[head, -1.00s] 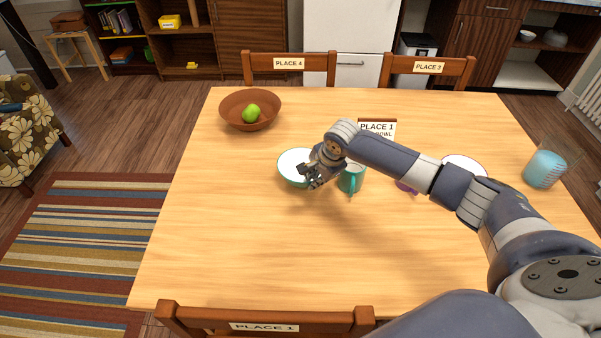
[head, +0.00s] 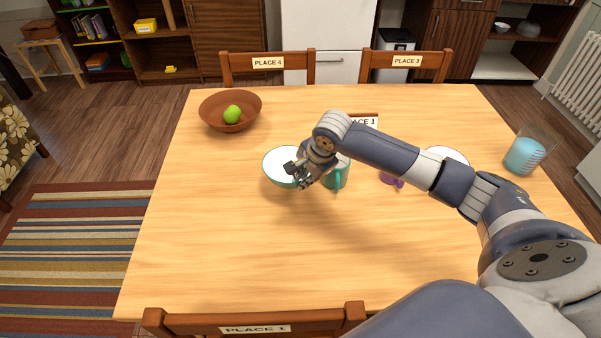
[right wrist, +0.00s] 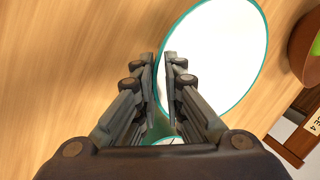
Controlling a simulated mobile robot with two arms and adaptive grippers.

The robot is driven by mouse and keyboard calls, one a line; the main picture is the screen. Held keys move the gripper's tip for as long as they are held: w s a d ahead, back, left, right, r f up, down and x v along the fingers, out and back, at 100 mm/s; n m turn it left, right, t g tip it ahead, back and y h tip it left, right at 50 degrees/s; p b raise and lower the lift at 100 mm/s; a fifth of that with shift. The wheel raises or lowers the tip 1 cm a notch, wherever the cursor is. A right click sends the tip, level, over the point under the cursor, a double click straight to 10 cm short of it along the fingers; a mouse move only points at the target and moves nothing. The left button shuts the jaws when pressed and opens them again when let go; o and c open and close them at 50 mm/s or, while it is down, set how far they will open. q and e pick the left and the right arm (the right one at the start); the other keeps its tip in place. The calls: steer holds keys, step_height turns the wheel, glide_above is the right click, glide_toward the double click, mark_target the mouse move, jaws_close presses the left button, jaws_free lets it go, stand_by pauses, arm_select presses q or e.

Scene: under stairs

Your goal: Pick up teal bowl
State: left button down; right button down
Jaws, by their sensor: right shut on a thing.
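The teal bowl (head: 278,163), white inside with a teal rim and outside, is near the middle of the wooden table. My right gripper (head: 299,177) is at the bowl's right front edge. In the right wrist view, the fingers (right wrist: 160,85) are shut on the rim of the bowl (right wrist: 220,55), with one finger inside and one outside. I cannot tell whether the bowl's base touches the table. My left gripper is not in view.
A teal mug (head: 337,177) stands close right of the gripper. A brown bowl (head: 213,112) with a green apple (head: 232,114) is behind left. A purple item (head: 392,180), a white dish (head: 447,154) and a blue-filled jug (head: 524,156) are to the right. The table's front left is clear.

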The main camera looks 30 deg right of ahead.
steer(key=s+a+r, duration=0.1)
steer(key=s+a, duration=0.1)
steer(key=s, duration=0.9)
steer(key=shift+s+a+b, duration=0.25)
steer(key=shift+s+b, duration=0.05)
steer(key=shift+b, duration=0.1)
steer(key=shift+r, duration=0.1)
steer(key=shift+w, duration=0.1)
